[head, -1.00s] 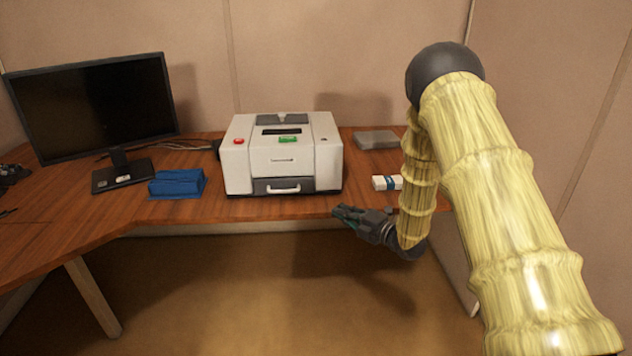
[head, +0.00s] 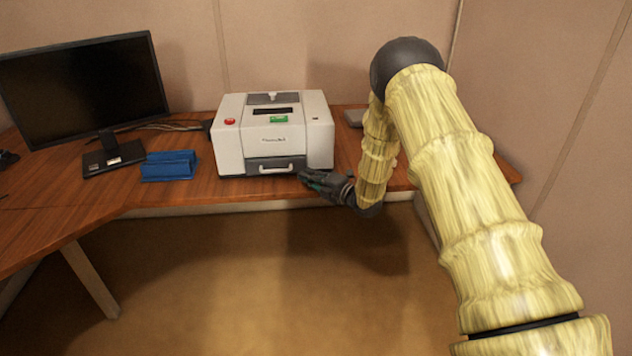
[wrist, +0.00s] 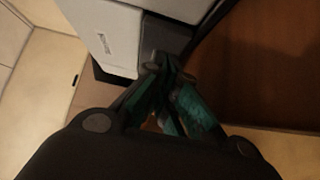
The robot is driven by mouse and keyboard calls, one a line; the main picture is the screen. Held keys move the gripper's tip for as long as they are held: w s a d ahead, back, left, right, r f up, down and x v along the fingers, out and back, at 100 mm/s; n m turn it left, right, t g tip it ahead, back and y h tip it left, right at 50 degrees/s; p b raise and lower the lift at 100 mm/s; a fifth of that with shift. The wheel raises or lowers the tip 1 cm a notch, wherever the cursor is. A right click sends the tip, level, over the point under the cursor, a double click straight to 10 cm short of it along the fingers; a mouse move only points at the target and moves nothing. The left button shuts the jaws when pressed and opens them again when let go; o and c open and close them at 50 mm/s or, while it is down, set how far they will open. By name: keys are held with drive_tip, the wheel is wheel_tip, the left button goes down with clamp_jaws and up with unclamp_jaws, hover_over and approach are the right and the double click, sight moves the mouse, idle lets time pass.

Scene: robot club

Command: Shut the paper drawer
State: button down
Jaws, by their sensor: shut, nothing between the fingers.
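The white printer (head: 229,145) stands on the wooden desk, and part of it shows in the wrist view (wrist: 112,30). Its paper drawer (head: 254,166) is the dark grey front low on the printer, with a pale handle (head: 274,170). I cannot tell how far the drawer stands out. My gripper (head: 303,177) is shut and empty at the desk's front edge, just right of the handle. In the wrist view its teal-padded fingers (wrist: 162,64) meet close by the grey lower part of the printer. Whether they touch it is unclear.
A monitor (head: 82,88) stands at the left, with a blue object (head: 170,166) between it and the printer. A grey box (head: 353,117) sits behind my arm at right. The desk (head: 215,190) is clear just in front of the printer.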

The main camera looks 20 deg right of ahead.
drive_tip(key=shift+w+d, duration=0.25)
drive_tip(key=shift+w, duration=0.9)
